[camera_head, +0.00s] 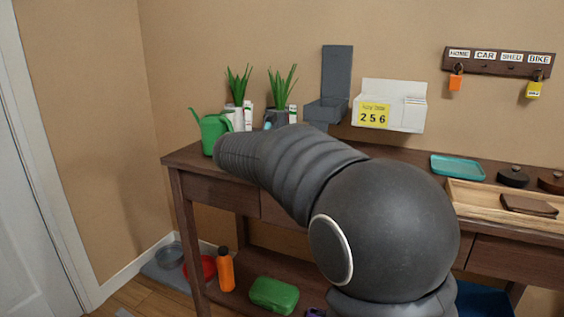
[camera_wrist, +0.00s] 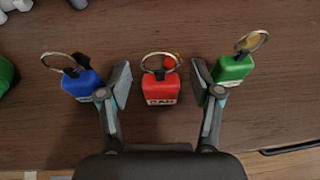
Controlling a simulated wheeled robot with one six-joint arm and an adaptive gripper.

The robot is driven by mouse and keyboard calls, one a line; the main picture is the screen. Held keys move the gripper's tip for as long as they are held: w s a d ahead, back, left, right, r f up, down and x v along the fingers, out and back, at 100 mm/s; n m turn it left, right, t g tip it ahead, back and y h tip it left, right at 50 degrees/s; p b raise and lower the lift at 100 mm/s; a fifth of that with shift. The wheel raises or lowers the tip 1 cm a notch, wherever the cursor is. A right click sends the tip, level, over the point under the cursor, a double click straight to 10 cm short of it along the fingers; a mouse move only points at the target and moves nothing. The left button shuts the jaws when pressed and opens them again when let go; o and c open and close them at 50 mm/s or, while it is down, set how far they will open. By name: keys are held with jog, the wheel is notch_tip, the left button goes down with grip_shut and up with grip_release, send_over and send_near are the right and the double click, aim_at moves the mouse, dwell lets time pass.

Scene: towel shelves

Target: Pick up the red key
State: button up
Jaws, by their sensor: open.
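The red key (camera_wrist: 160,92) lies on the dark wooden table (camera_wrist: 35,115) in the wrist view, with a metal ring at its far end and a label on its near face. My gripper (camera_wrist: 160,82) is open, with one finger on each side of the red key and a gap to it on both sides. A blue key (camera_wrist: 82,84) lies just outside the left finger, and a green key (camera_wrist: 232,70) just outside the right finger. In the head view my arm hides the keys and my gripper.
A teal tray (camera_head: 458,167) and a wooden tray (camera_head: 480,204) are on the right. A key rack (camera_head: 498,63) hangs on the wall.

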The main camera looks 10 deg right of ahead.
jog(key=shift+w+d+f, duration=0.1)
jog(key=shift+w+d, duration=0.1)
jog(key=shift+a, duration=0.1)
jog(key=c, duration=1.1)
notch_tip(320, 180, up, 10)
jog(key=shift+r+p, duration=0.1)
jog(key=shift+p, duration=0.9)
